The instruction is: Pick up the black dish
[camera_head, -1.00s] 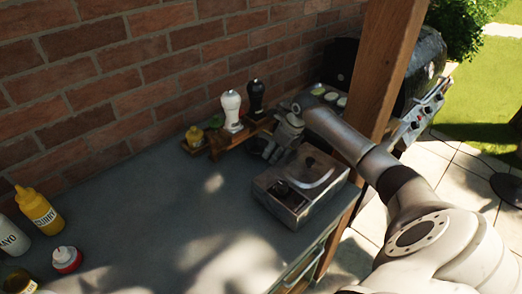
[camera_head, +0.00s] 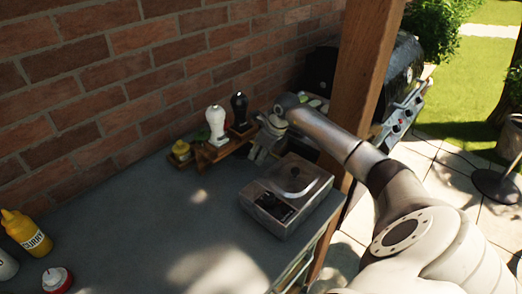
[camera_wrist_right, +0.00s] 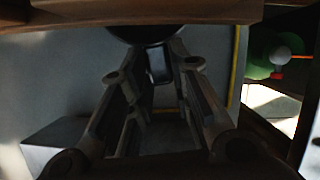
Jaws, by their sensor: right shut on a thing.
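The black dish (camera_wrist_right: 145,33) shows as a dark rounded edge at the top of the right wrist view, partly cut off by the wooden shelf edge in front of it. A dark tab hangs below it between the fingers. My right gripper (camera_wrist_right: 156,72) is shut on the dish at the far end of its fingers. In the head view my right gripper (camera_head: 256,151) points down beside the wooden rack, behind the metal box. I cannot make out the dish there; the gripper and wrist hide that spot. My left gripper is not in view.
A wooden rack (camera_head: 212,156) with white (camera_head: 216,122) and black (camera_head: 239,108) mills stands close left of the gripper. A wooden post (camera_head: 362,80) rises at right. The middle of the counter (camera_head: 150,225) is clear.

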